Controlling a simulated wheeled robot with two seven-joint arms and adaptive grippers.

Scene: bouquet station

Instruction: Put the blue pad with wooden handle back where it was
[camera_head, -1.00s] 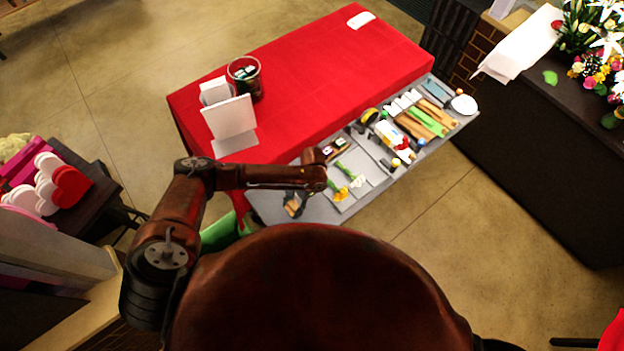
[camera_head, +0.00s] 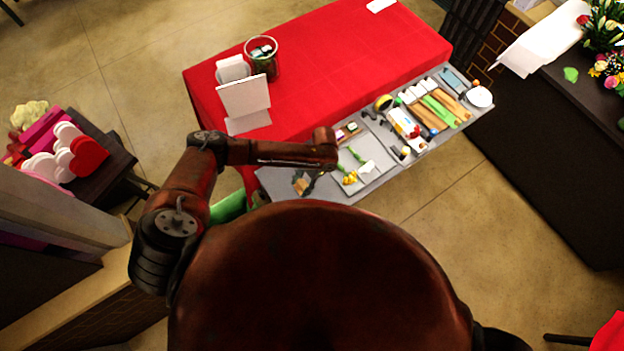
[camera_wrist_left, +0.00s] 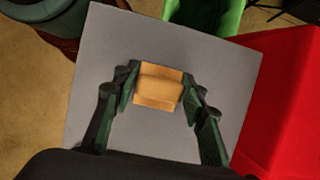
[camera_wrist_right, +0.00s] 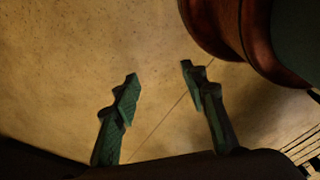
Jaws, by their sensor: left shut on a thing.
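A tan wooden block-like handle (camera_wrist_left: 158,87) sits between the fingers of my left gripper (camera_wrist_left: 160,88) in the left wrist view. That gripper is shut on it, above the bare left end of a grey tray (camera_wrist_left: 110,50). No blue of the pad shows; its underside is hidden beneath the handle. In the head view the left gripper (camera_head: 304,181) and the wooden handle (camera_head: 301,187) show small at the tray's left end. I cannot tell whether the pad touches the surface. My right gripper (camera_wrist_right: 160,78) is open and empty above the floor.
A red-covered table (camera_head: 340,60) lies behind the tray. On it stand a glass container (camera_head: 262,62) and a white card (camera_head: 245,96). Yellow flowers (camera_head: 350,178) with green stems lie right of the left gripper. Several tools crowd the tray's right part.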

